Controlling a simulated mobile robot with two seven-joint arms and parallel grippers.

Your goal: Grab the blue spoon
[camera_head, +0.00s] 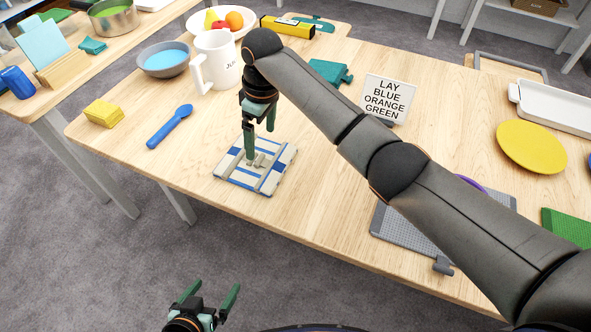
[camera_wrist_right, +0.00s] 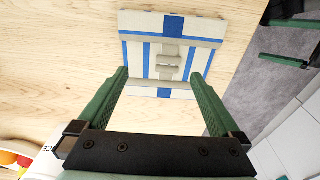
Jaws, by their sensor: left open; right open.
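The blue spoon (camera_head: 170,126) lies flat on the wooden table, left of the white mug, between the yellow sponge and the striped cloth-like board. My right gripper (camera_head: 259,145) points down above the white and blue striped board (camera_head: 256,166), to the right of the spoon. In the right wrist view its open fingers (camera_wrist_right: 158,95) stand either side of the near part of that board (camera_wrist_right: 172,55), with nothing held. The spoon does not show in the right wrist view. My left gripper (camera_head: 212,300) is open and empty, low in front of the table, over the floor.
A yellow block (camera_head: 104,113) lies left of the spoon. A white mug (camera_head: 216,62) and a grey bowl (camera_head: 164,60) stand behind it. A sign (camera_head: 388,98) stands to the right. The table around the spoon is mostly clear.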

